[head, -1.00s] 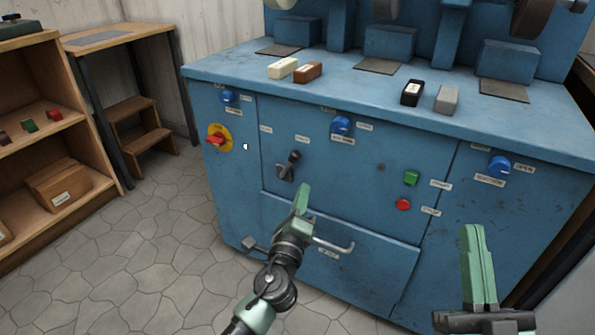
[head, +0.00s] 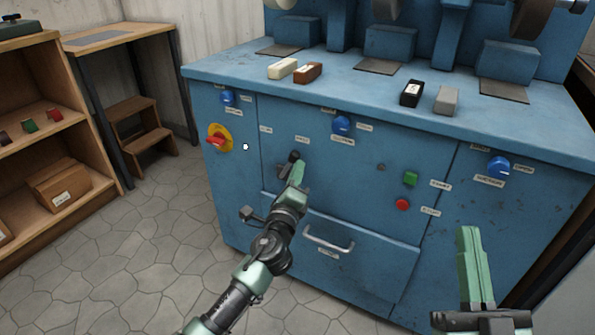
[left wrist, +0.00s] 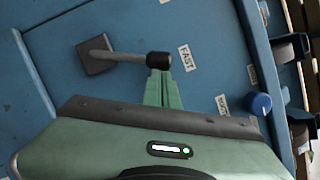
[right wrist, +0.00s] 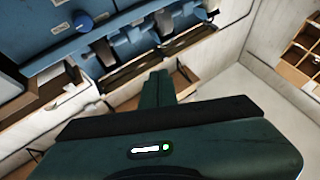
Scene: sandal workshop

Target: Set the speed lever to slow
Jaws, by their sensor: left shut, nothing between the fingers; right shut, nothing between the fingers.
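The speed lever (head: 294,156) is on the blue machine's front panel, a grey arm with a black knob. In the left wrist view the arm runs from a square base (left wrist: 97,55) to the knob (left wrist: 157,59), which points at a label reading FAST (left wrist: 187,57). My left gripper (head: 299,166) is shut and empty, its fingertips (left wrist: 161,76) right beside the knob. I cannot tell whether they touch it. In the head view the gripper partly hides the lever's base. My right gripper (head: 470,234) is shut and empty, in front of the machine's right part.
A red and yellow rotary switch (head: 219,138) is left of the lever. Green (head: 411,178) and red (head: 402,204) buttons are to its right. Below is a drawer with a bar handle (head: 328,239). Several blue knobs and small blocks are above. Shelving (head: 30,130) stands at left.

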